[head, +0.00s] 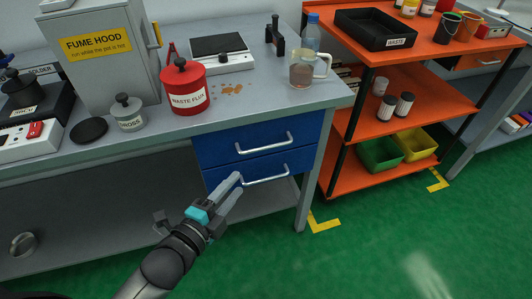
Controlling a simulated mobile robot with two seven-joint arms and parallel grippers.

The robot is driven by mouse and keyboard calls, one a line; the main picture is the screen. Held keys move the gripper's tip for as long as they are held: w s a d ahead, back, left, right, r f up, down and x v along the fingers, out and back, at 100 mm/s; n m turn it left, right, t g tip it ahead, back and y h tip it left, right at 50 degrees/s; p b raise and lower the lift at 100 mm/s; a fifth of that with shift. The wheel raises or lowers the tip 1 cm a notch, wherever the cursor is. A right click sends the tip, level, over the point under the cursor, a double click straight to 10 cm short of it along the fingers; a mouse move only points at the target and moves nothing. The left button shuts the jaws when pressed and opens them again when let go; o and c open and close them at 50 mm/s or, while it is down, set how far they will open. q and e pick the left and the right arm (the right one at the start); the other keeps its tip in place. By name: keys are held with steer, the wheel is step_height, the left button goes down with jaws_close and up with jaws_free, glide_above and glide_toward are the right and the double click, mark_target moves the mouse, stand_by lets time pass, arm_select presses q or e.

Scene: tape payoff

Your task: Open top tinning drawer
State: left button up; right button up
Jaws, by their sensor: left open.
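The bench holds two blue drawers under its right end. The top drawer (215,150) looks shut, with a silver bar handle (265,144) across its front. The lower drawer (225,170) also looks shut and has a similar handle (268,180). My left gripper (237,182) is open and empty. In the picture its fingertips lie by the left end of the lower handle, below the top handle. I cannot tell whether they touch anything. My right gripper is not in view.
A red waste flux can (183,88), a glass jug (301,72) and a fume hood (98,60) stand on the grey bench top (255,103). An orange shelf cart (380,120) stands close on the right. The green floor (350,260) in front is clear.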

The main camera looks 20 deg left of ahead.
mark_target(264, 149)
arm_select(q)
steer(key=shift+d+r+b+x, duration=0.2)
steer(key=shift+b+x, duration=0.7)
steer(key=shift+x, duration=1.65)
steer(key=shift+a+r+b+x, duration=0.1)
steer(key=shift+r+b+x, duration=0.2)
steer(key=shift+b+x, duration=1.4)
steer(key=shift+d+r+b+x, duration=0.15)
steer(key=shift+r+x, duration=0.1)
steer(key=shift+x, duration=3.1)
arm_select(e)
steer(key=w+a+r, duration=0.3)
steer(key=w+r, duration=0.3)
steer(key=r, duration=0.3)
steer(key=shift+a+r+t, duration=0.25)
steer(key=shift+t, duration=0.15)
arm_select(q)
steer(key=shift+w, duration=0.1)
jaws_close()
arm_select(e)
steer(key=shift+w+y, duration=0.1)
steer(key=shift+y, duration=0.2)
